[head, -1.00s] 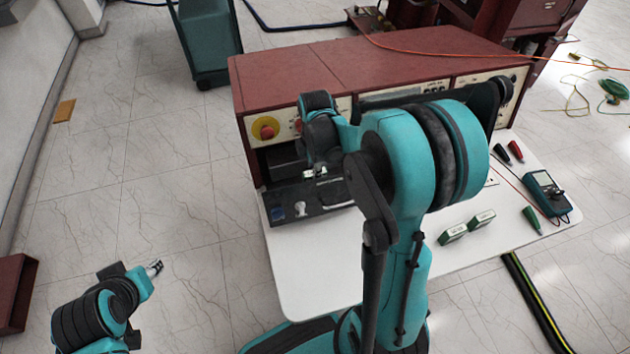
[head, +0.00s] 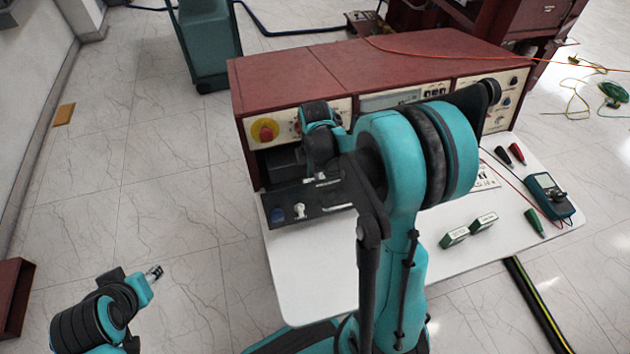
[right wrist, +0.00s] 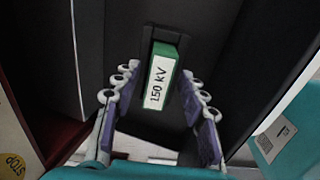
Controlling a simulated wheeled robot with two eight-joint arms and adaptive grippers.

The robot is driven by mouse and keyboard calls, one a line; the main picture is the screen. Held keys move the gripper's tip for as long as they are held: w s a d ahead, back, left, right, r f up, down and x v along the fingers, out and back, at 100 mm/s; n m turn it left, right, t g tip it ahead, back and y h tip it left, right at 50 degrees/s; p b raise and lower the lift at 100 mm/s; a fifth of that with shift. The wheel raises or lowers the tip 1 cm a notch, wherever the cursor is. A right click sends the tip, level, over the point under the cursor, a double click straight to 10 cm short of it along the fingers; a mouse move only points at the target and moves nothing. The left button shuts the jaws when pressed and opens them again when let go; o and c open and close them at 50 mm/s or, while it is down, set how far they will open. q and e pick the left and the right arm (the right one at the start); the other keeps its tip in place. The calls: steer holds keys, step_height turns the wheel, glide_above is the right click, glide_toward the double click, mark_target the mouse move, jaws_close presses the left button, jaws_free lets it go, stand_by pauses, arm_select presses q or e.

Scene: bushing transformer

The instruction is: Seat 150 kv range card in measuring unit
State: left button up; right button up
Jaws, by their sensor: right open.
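The green 150 kV card (right wrist: 161,82), with a white label reading "150 KV", stands in a dark opening of the black unit in the right wrist view. How deep it sits is hard to tell. My right gripper (right wrist: 157,100) is open, with a purple-padded finger on each side of the card and gaps to it. In the head view my right arm hides this gripper and the card. The black unit (head: 330,195) shows there at the console's front left. My left gripper (head: 154,272) is over the floor at lower left, away from the table; its finger opening is too small to judge.
Two more green cards (head: 454,237) (head: 482,222) lie on the white table (head: 310,280). A multimeter (head: 549,195) and red, black and green clips are at its right. The maroon console (head: 380,65), with a red stop button (head: 265,130), stands behind. The table's front left is clear.

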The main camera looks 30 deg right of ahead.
step_height(320, 180, up, 11)
steer(key=p, duration=0.4)
steer(key=s+a+r+m+t, duration=0.6)
steer(key=s+a+m, duration=0.4)
steer(key=m, duration=0.5)
steer(key=shift+s+a+t, duration=0.3)
steer(key=shift+s+t, duration=0.25)
steer(key=shift+t, duration=0.05)
steer(key=shift+d, duration=0.1)
